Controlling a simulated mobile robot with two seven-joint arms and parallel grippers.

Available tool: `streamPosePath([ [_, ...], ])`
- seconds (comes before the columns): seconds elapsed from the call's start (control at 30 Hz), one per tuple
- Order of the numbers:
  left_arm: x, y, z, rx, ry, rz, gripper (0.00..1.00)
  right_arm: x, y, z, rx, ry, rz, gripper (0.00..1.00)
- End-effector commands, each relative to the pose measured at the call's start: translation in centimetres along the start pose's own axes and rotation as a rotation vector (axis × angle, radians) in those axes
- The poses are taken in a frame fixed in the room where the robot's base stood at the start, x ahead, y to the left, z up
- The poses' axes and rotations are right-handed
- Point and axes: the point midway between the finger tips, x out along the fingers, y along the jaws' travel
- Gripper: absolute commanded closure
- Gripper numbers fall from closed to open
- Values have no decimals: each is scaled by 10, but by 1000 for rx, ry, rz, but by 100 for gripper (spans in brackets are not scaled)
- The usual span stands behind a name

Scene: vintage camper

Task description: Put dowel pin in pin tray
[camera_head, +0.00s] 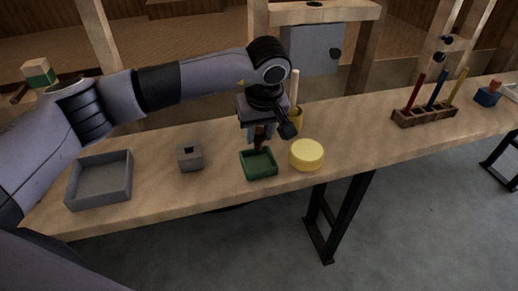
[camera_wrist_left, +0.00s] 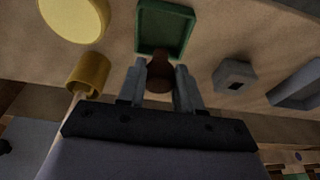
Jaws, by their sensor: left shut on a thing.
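My left gripper (camera_head: 259,132) points down over the small green tray (camera_head: 263,174), near its back side. It is shut on a brown dowel pin (camera_head: 259,144). In the left wrist view the pin (camera_wrist_left: 159,77) sits between the two grey fingers (camera_wrist_left: 160,88), with the green tray (camera_wrist_left: 166,27) just beyond it. The pin's lower end is at or above the tray; I cannot tell whether it touches. No other thing shows in the green tray. My right gripper is not in view.
A yellow round block (camera_head: 307,154) stands right of the green tray. A yellow cup (camera_head: 296,119) with a light stick is behind. A grey block with a square hole (camera_head: 190,158) and a large grey tray (camera_head: 100,179) are left. A wooden rack (camera_head: 424,115) stands far right.

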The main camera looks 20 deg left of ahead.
Motion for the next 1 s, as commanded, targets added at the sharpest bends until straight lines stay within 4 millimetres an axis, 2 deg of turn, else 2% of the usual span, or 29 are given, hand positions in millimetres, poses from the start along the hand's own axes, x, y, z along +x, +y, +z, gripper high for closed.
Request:
streamPosePath([
  [0.27,23,0,6,0,-1,-1,100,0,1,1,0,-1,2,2],
  [0.47,51,0,13,0,-1,-2,100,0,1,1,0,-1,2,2],
  [0.87,58,0,15,0,1,1,100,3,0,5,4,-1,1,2],
  [0.9,56,0,14,0,1,1,53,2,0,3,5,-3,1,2],
  [0.93,56,0,14,0,1,1,43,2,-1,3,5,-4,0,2],
  [1.0,56,0,14,0,1,0,40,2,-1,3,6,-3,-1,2],
])
